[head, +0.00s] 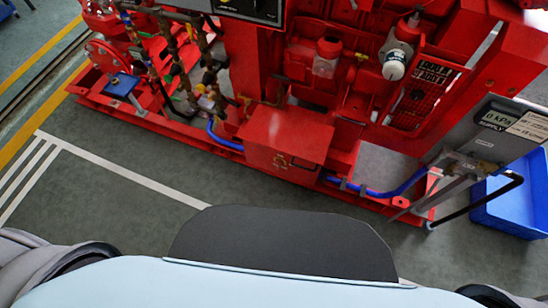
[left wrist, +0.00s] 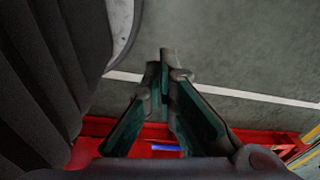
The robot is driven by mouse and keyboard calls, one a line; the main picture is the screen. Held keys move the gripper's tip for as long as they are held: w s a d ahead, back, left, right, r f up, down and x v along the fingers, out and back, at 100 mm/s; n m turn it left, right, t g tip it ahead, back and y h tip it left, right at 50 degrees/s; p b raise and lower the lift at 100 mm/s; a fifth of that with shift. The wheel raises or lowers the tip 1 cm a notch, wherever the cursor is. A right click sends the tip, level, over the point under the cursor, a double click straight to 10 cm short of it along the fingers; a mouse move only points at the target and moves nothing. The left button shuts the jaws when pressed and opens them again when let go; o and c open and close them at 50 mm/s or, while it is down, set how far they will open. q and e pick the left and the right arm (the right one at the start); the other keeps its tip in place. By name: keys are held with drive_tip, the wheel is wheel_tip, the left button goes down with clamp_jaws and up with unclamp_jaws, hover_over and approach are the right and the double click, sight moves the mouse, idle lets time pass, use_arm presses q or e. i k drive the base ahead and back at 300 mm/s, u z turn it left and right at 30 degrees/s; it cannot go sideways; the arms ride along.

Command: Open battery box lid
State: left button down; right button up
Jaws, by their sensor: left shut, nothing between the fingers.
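The red battery box (head: 270,162) stands low at the front of the red pumpset, in the middle of the head view. Its flat red lid (head: 287,134) lies on top and looks shut. My left gripper (left wrist: 166,66) shows only in the left wrist view, shut and empty, above the grey floor. A red frame edge with a bit of blue hose runs behind it at the bottom of that view. The battery box cannot be made out there. My right gripper is in neither view.
The red pumpset (head: 243,60) fills the back. Blue hoses (head: 375,191) run low on both sides of the box. A grey panel (head: 497,135) and a blue bin (head: 510,205) stand at the right. The floor (head: 130,190) in front is clear, with white lines.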

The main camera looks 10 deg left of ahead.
sight(303, 139)
drive_tip(key=z, duration=1.95)
drive_tip(key=i, duration=0.35)
drive_tip(key=u, duration=1.55)
